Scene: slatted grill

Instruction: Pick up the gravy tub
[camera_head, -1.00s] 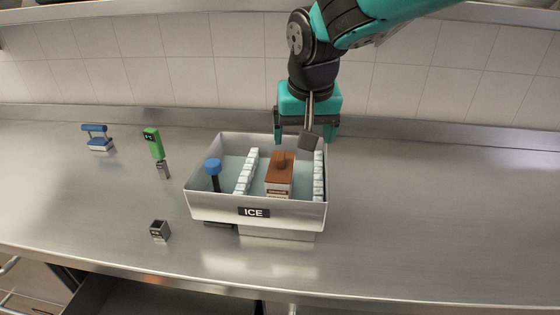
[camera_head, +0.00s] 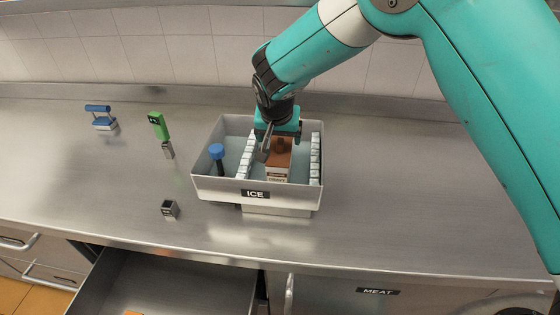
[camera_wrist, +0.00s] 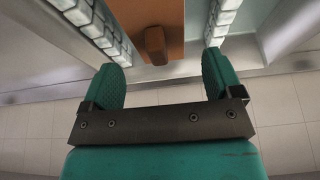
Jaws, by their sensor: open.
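The tub (camera_head: 278,176) has a brown lid with a knob and a white body with a label too blurred to read surely. It stands upright in the white bin marked ICE (camera_head: 228,188), between two rows of white cubes. My gripper (camera_head: 278,137) is open and empty, low over the back of the bin by the tub's lid. In the wrist view, the brown lid (camera_wrist: 130,14) and its knob (camera_wrist: 155,45) lie ahead of the gap between my teal fingers (camera_wrist: 160,75). The fingers appear apart from the tub. The tub's back is partly hidden by my gripper in the head view.
A blue-topped black item (camera_head: 217,153) stands in the bin's left part. White cube rows (camera_head: 315,158) flank the tub closely. Left of the bin are a green device (camera_head: 158,126), a small dark box (camera_head: 170,209) and a blue-handled item (camera_head: 101,118). A drawer (camera_head: 165,290) hangs open below.

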